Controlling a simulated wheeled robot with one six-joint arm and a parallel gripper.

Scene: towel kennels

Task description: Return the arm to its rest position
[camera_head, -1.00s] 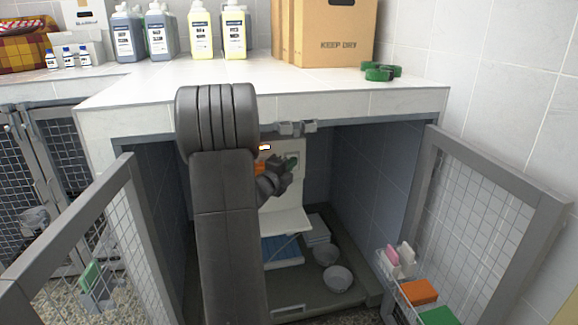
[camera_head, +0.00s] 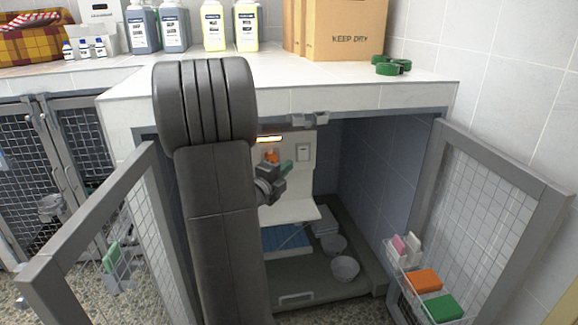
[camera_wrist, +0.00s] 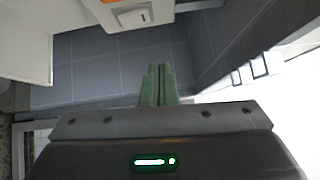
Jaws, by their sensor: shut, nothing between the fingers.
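My gripper (camera_head: 284,168) is in front of the open kennel, before the cream-coloured panel unit inside it, with its green fingertips showing beside my dark arm. In the wrist view the green fingers (camera_wrist: 158,84) are together and nothing is between them. My arm hides part of the left side of the kennel. The cream unit (camera_head: 290,206) stands inside with a switch plate (camera_head: 303,152) and an orange part (camera_head: 271,155). In the wrist view its corner (camera_wrist: 128,14) shows at the top, apart from the fingers.
Wire-mesh doors stand open at left (camera_head: 105,225) and right (camera_head: 478,200). A wire basket (camera_head: 408,275) with several items hangs on the right door. Two bowls (camera_head: 345,268) sit on the kennel floor. The countertop (camera_head: 420,94) above holds bottles, a cardboard box (camera_head: 345,28) and a green ring-shaped item (camera_head: 391,66).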

